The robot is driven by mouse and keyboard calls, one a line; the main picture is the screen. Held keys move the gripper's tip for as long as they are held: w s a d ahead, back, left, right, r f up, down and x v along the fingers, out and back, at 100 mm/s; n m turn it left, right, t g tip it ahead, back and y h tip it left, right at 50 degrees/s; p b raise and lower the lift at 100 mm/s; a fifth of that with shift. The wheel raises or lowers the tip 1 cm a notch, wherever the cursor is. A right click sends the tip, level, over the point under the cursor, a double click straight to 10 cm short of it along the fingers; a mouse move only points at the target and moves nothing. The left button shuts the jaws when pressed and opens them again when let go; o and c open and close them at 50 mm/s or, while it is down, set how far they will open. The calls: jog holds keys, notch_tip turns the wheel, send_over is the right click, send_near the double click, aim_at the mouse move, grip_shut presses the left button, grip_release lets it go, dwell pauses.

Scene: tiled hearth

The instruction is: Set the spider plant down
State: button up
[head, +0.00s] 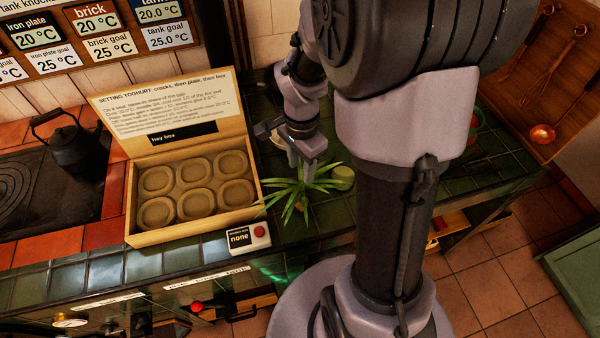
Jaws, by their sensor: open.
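The spider plant (297,193), with long thin green leaves, stands on the green tiled counter to the right of the hay box (193,228). Its leaves spread out and hide most of whatever it grows in. My gripper (303,172) is open just above and behind the plant, with its fingers pointing down close to the leaves. I cannot tell whether the fingers touch the leaves.
A small display box with a red button (248,237) sits left of the plant. A green round object (342,177) is close on its right. A black kettle (74,145) stands on the stove at left. Tiles (310,226) in front of the plant are clear.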

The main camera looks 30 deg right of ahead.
jog(key=s+a+r+n+t+y, duration=0.1)
jog(key=s+a+r+n+t, duration=0.2)
jog(key=s+a+r+n, duration=0.2)
jog(key=s+a+r+n+t+y, duration=0.1)
jog(key=s+a+r+n+t, duration=0.1)
jog(key=s+a+r+n, duration=0.4)
jog(key=a+r+n, duration=0.1)
jog(key=a+r, duration=0.2)
jog(key=r, duration=0.3)
jog(key=shift+s+a+t, duration=0.15)
jog(key=shift+a+t, duration=0.15)
jog(key=shift+t, duration=0.1)
